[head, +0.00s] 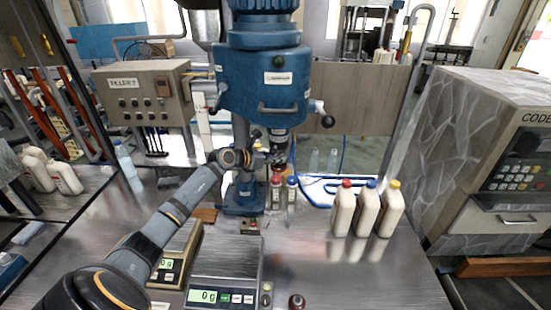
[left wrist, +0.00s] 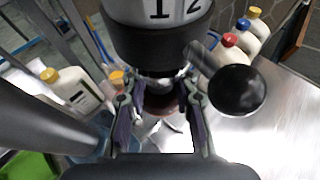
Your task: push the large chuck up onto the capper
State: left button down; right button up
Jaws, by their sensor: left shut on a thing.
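The capper (head: 262,80) is a large blue machine standing at the middle back of the metal table. Its lower spindle end, with a black ring (left wrist: 158,45), shows at the top of the left wrist view. My left gripper (head: 272,158) is right under the spindle; it also shows in the left wrist view (left wrist: 160,112). Its two fingers are shut on a dark reddish-brown round part, the large chuck (left wrist: 162,100), just below the spindle. Whether the chuck touches the spindle I cannot tell. In the head view the chuck is mostly hidden. My right gripper is not in view.
Bottles with red and blue caps (head: 277,192) stand close beside the capper base. Several white bottles (head: 367,210) stand to the right. Two scales (head: 222,270) sit in front. A small reddish-brown part (head: 297,301) is at the front edge. A black ball knob (left wrist: 237,90) juts near the gripper.

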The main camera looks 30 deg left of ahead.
pick_arm(q)
jog(key=c, duration=1)
grip_release()
jog(key=shift+f, duration=0.1)
jog(key=shift+o, duration=0.2)
jog(key=v, duration=0.7)
jog(key=shift+s, duration=0.2)
